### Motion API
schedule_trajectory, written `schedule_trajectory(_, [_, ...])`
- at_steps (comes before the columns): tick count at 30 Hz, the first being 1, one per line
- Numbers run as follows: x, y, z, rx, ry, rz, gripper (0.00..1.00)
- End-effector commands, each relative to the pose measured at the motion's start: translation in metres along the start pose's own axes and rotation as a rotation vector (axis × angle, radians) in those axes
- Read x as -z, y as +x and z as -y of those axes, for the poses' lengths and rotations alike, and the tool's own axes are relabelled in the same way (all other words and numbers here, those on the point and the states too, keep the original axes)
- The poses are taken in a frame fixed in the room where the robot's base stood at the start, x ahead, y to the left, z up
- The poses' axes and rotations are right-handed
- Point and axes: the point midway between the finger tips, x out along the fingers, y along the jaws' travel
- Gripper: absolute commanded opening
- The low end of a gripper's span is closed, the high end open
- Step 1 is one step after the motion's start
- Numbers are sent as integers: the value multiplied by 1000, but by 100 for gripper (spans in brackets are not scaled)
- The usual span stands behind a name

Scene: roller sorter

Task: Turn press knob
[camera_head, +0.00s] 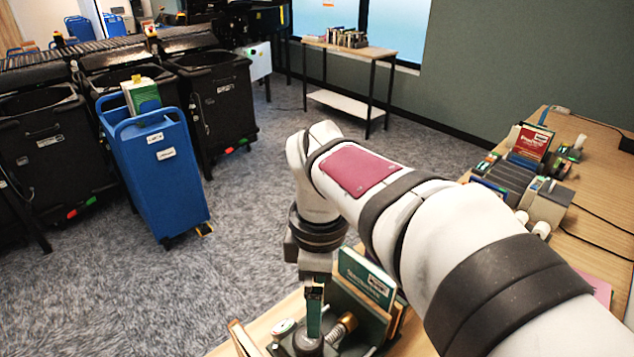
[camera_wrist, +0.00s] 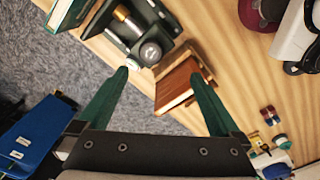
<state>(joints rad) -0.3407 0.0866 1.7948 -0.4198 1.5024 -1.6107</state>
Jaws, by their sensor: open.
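A dark press-like device (camera_wrist: 158,22) lies at the top of the wrist view. It carries a brass cylinder (camera_wrist: 128,20) and a round grey knob (camera_wrist: 150,53); I cannot tell for sure which part is the press knob. In the head view a brass knob (camera_head: 346,324) shows at the bottom, just right of my gripper (camera_head: 313,305). In the wrist view my gripper (camera_wrist: 158,74) is open, its two green fingers apart with nothing held between them. The grey knob lies beyond the fingertips, nearer the left one. My gripper partly hides the device in the head view.
Green books (camera_head: 366,278) stand upright right beside the device. A brown book-like block (camera_wrist: 178,85) is near the right finger. A blue cart (camera_head: 160,185) and black bins (camera_head: 215,95) stand on the carpet at left. A desk (camera_head: 590,200) with books runs along the right.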

Motion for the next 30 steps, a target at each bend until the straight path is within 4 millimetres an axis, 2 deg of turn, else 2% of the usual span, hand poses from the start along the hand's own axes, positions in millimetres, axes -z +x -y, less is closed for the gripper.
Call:
schedule_trajectory(1, [10, 1, -9, -3, -112, 7, 100])
schedule_trajectory(3, [17, 3, -16, -6, -212, 15, 100])
schedule_trajectory(7, [18, 20, -17, -4, -245, 17, 100])
schedule_trajectory(15, [16, 101, -18, -3, -241, 17, 100])
schedule_trajectory(18, [16, 126, -18, -3, -240, 16, 100])
schedule_trajectory(21, [16, 144, -18, -6, -240, 16, 100])
schedule_trajectory(25, [16, 156, -18, -7, -238, 15, 100])
schedule_trajectory(30, [16, 159, -19, -9, -238, 15, 100])
